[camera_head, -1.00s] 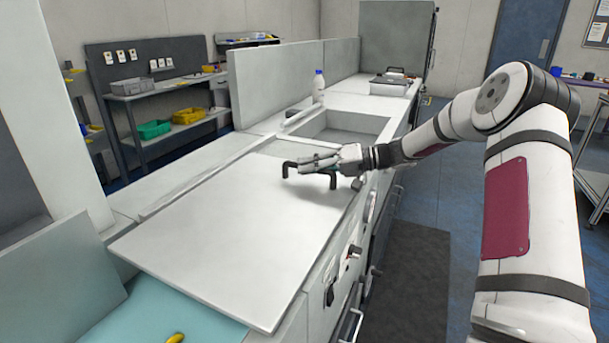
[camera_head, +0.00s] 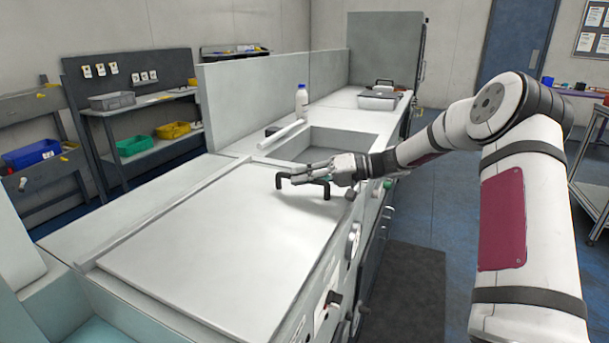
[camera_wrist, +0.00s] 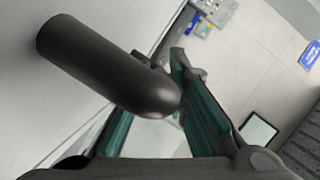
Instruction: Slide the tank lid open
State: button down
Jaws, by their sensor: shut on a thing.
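The tank lid (camera_head: 215,235) is a large flat white panel lying on the white counter in the head view. Its black bar handle (camera_head: 303,186) stands near the lid's far right part. The handle also shows in the wrist view as a thick dark rounded bar (camera_wrist: 110,68). My gripper (camera_head: 304,178) is at the handle and shut on it, with the arm coming in from the right. In the wrist view the teal-lined fingers (camera_wrist: 160,120) lie on either side of the bar, which hides part of them. A teal tank interior (camera_head: 98,334) shows at the bottom left, beside the lid's near edge.
A sink-like recess (camera_head: 330,145) lies beyond the lid, with a white bottle (camera_head: 301,101) behind it. A grey box (camera_head: 380,97) sits farther back. Knobs (camera_head: 333,299) stick out along the counter's front. Open floor (camera_head: 445,215) lies to the right.

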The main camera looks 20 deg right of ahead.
jog(key=c, duration=1.6)
grip_release()
jog(key=shift+w+d+r, duration=0.1)
jog(key=shift+w+r, duration=0.1)
jog(key=shift+r, duration=0.15)
jog(key=shift+o, duration=0.2)
jog(key=shift+f, duration=0.15)
jog(key=shift+s+d, duration=0.1)
jog(key=v, duration=1.1)
jog(key=shift+s+d, duration=0.25)
jog(key=shift+d, duration=0.05)
